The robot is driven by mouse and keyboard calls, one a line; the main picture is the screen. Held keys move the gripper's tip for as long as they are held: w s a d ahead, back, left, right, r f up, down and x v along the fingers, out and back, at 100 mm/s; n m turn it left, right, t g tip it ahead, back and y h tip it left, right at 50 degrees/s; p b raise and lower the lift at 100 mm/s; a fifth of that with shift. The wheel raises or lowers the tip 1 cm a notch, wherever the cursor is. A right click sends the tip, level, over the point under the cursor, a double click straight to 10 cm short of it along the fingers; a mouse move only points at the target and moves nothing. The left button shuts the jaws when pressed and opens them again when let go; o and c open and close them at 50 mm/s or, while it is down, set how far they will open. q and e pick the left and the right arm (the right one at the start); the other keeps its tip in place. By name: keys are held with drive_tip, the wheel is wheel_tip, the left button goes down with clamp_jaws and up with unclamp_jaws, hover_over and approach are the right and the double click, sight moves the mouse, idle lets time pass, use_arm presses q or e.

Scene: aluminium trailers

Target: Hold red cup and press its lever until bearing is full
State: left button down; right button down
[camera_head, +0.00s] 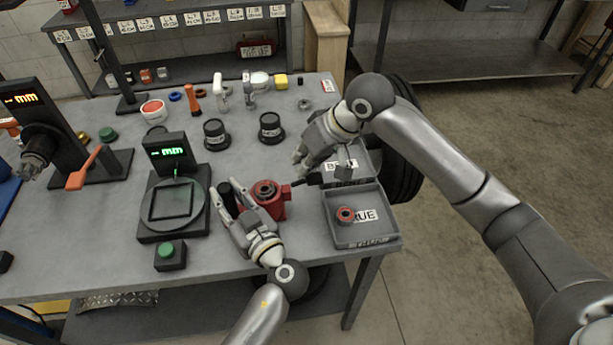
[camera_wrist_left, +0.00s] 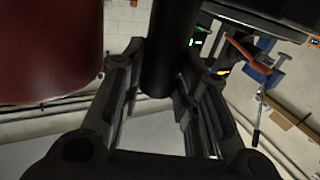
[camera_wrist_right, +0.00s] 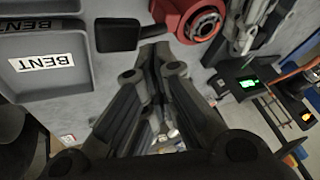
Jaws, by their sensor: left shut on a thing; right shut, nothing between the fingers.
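The red cup (camera_head: 278,209) stands near the table's front edge, with a black handle (camera_head: 226,192) on its left and a black lever (camera_head: 306,181) on its right. My left gripper (camera_head: 230,200) is shut on the black handle; the left wrist view shows this handle (camera_wrist_left: 166,50) between the fingers, beside the cup's red wall (camera_wrist_left: 45,50). My right gripper (camera_head: 299,160) is shut and empty, just behind the lever; the right wrist view shows its fingertips (camera_wrist_right: 155,52) close to the lever's black pad (camera_wrist_right: 116,36). Contact cannot be told. A red-and-dark bearing (camera_head: 345,214) lies in the front tray.
The front tray (camera_head: 336,236), labelled TRUE, sits at the table's right edge. The BENT tray (camera_wrist_right: 45,85) is behind it. A gauge with a green display (camera_head: 172,152) and a green button (camera_head: 168,250) stand left of the cup. Two black weights (camera_head: 272,130) stand behind.

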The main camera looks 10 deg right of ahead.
drive_tip(key=shift+a+r, duration=0.15)
drive_tip(key=shift+r, duration=0.05)
drive_tip(key=shift+a+r, duration=0.25)
drive_tip(key=shift+r, duration=0.55)
drive_tip(key=shift+a+r, duration=0.25)
drive_tip(key=shift+r, duration=0.55)
drive_tip(key=shift+a+r, duration=0.25)
drive_tip(key=shift+r, duration=0.55)
idle(0.5)
drive_tip(key=r, duration=0.1)
drive_tip(key=a+r, duration=0.1)
drive_tip(key=r, duration=0.1)
drive_tip(key=shift+r, duration=0.3)
drive_tip(key=shift+f, duration=0.1)
wheel_tip(320, 180, down, 8)
drive_tip(key=d, duration=0.2)
drive_tip(key=shift+d, duration=0.2)
drive_tip(key=shift+f, duration=0.2)
idle(1.3)
drive_tip(key=shift+d+f, duration=0.15)
drive_tip(key=shift+f, duration=0.15)
